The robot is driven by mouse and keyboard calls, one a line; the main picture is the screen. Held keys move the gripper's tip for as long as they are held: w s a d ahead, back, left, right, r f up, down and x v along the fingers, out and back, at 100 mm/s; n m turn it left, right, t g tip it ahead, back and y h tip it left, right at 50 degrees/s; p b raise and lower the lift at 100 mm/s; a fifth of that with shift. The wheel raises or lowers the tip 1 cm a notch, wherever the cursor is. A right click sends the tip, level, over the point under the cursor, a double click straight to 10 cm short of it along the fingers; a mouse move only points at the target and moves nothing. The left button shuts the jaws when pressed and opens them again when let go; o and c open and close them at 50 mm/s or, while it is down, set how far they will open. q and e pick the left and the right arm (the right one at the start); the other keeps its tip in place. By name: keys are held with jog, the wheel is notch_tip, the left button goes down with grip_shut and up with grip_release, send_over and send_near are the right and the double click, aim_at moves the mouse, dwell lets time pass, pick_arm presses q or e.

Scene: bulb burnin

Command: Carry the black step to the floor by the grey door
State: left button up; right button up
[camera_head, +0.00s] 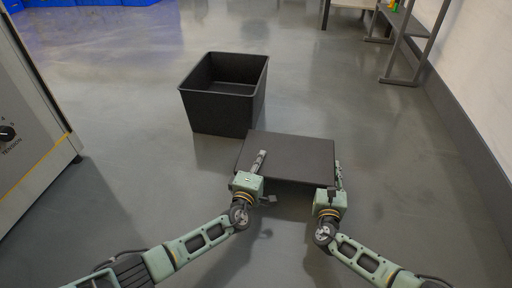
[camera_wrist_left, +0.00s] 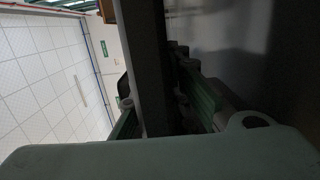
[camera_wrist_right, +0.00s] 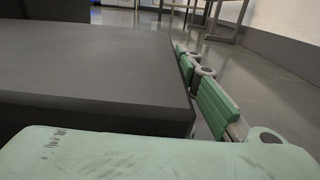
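The black step (camera_head: 288,156) has a flat dark top and is in the middle of the head view, just in front of my arms. My left gripper (camera_head: 259,170) is at its near left part, with a finger over the top. In the left wrist view the step's dark slab (camera_wrist_left: 150,70) is between both green fingers, which look closed on it. My right gripper (camera_head: 336,183) is at the near right corner. In the right wrist view one finger (camera_wrist_right: 215,105) lies along the step's right side; the other finger is hidden. No grey door is clearly visible.
An open black bin (camera_head: 224,104) stands on the floor just beyond the step. A grey machine (camera_head: 30,120) with a tension knob is at the left. A metal-legged table (camera_head: 405,45) stands by the right wall. Floor between bin and right wall is clear.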

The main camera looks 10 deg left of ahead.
pick_arm(q)
jog(key=shift+o, duration=0.9)
jog(key=shift+a+r, duration=0.2)
jog(key=shift+r, duration=0.05)
pick_arm(e)
jog(key=shift+o, duration=0.9)
jog(key=shift+d, duration=0.2)
pick_arm(q)
jog(key=o, duration=0.3)
jog(key=shift+d, duration=0.1)
pick_arm(e)
jog(key=shift+o, duration=1.4)
jog(key=shift+a+r, duration=0.1)
pick_arm(q)
jog(key=o, duration=0.8)
jog(key=shift+d+f, duration=0.1)
pick_arm(e)
jog(key=shift+a, duration=0.1)
pick_arm(q)
jog(key=shift+s, duration=0.15)
pick_arm(e)
jog(key=shift+r, duration=0.1)
pick_arm(q)
jog(key=s, duration=0.4)
jog(key=s+a, duration=0.1)
jog(key=s, duration=0.2)
jog(key=s+a, duration=0.1)
jog(key=s, duration=0.3)
jog(key=shift+s, duration=0.3)
